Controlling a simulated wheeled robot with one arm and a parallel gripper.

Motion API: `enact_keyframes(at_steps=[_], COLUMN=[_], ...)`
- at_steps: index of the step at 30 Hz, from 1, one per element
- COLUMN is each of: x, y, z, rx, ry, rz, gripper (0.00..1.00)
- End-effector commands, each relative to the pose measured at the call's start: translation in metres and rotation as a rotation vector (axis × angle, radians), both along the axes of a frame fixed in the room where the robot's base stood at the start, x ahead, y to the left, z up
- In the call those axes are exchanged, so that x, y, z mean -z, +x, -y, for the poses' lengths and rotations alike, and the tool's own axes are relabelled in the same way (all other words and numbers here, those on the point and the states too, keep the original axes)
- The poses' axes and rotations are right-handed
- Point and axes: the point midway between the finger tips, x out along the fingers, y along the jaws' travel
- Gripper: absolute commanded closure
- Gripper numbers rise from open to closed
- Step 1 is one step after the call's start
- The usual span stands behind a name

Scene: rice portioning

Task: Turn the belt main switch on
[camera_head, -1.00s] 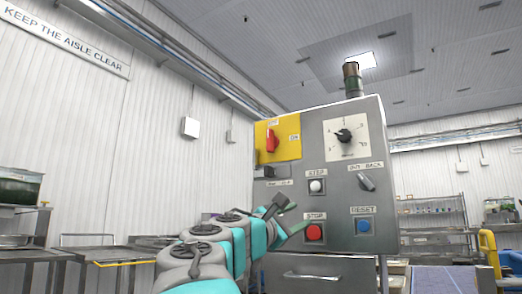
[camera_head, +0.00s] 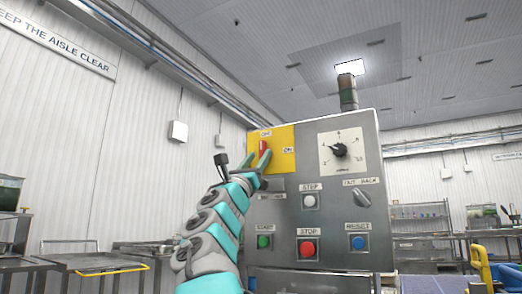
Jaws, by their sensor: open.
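The belt main switch is a red handle (camera_head: 264,147) on a yellow plate (camera_head: 284,138) at the upper left of a grey control box (camera_head: 318,222). The handle stands upright, toward the OFF label above it; the ON label is to its right. My gripper (camera_head: 256,161) is raised in front of the plate. Its fingers are open, close to the lower part of the handle and partly covering it. Whether they touch the handle cannot be told.
The box also carries a black dial (camera_head: 340,150), a grey selector (camera_head: 362,197), a white STEP button (camera_head: 309,201), and green START (camera_head: 264,241), red STOP (camera_head: 307,249) and blue RESET (camera_head: 358,242) buttons. Steel tables (camera_head: 60,262) stand at the left.

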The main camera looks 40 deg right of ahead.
Motion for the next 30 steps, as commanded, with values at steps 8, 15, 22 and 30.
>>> enact_keyframes(at_steps=[8,15,22,30], x=[-0.017,-0.018,-0.018,-0.018], y=[0.008,0.008,0.008,0.008], z=[0.015,0.018,0.018,0.018], rx=[-0.004,-0.001,-0.001,-0.001], ry=[0.002,0.001,0.001,0.001], rz=[0.0,-0.003,-0.002,-0.002], gripper=[0.5,0.5,0.6,0.91])
